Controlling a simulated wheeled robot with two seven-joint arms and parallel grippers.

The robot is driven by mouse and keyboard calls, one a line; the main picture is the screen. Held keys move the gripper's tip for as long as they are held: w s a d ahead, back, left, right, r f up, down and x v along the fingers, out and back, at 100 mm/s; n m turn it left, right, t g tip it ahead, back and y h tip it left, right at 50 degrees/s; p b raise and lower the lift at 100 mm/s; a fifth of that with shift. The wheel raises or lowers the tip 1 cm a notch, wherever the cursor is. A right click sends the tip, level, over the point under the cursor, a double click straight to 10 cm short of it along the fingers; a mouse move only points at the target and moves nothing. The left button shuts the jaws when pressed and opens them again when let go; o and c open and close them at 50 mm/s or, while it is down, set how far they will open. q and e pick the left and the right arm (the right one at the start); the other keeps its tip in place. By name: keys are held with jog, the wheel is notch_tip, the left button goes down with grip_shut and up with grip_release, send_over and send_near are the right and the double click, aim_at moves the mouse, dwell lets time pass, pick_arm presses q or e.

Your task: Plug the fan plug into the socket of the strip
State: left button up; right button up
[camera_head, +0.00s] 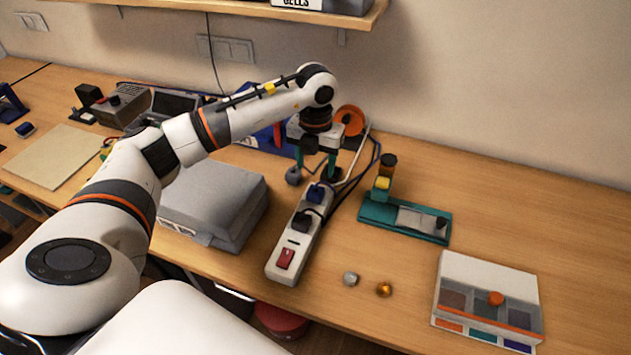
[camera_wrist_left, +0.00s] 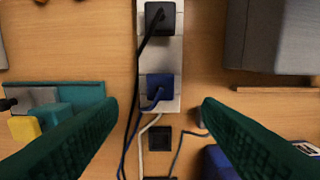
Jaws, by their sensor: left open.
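The white power strip (camera_head: 271,268) lies on the table and also shows in the wrist view (camera_wrist_left: 172,55). A black plug (camera_head: 302,221) and a blue plug (camera_head: 317,193) sit on it; the wrist view shows the black (camera_wrist_left: 160,18) and blue (camera_wrist_left: 160,90) plugs with their cables. A small grey piece (camera_head: 293,177) lies beside the strip's far end. A black square piece (camera_wrist_left: 160,139) lies beyond that end. I cannot tell which is the fan plug. My left gripper (camera_head: 316,168) is open and empty over the far end (camera_wrist_left: 160,102). My right gripper is out of view.
A grey box (camera_head: 213,195) stands left of the strip. A teal stand (camera_head: 375,213) with a yellow part is on the right. Two small balls (camera_head: 350,279) (camera_head: 384,289) and a compartment tray (camera_head: 455,266) lie nearer. An orange disc (camera_head: 349,121) is behind my gripper. The right back table is clear.

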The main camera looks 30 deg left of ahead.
pick_arm(q)
jog(key=shift+r, duration=1.55)
jog(key=shift+f, duration=0.1)
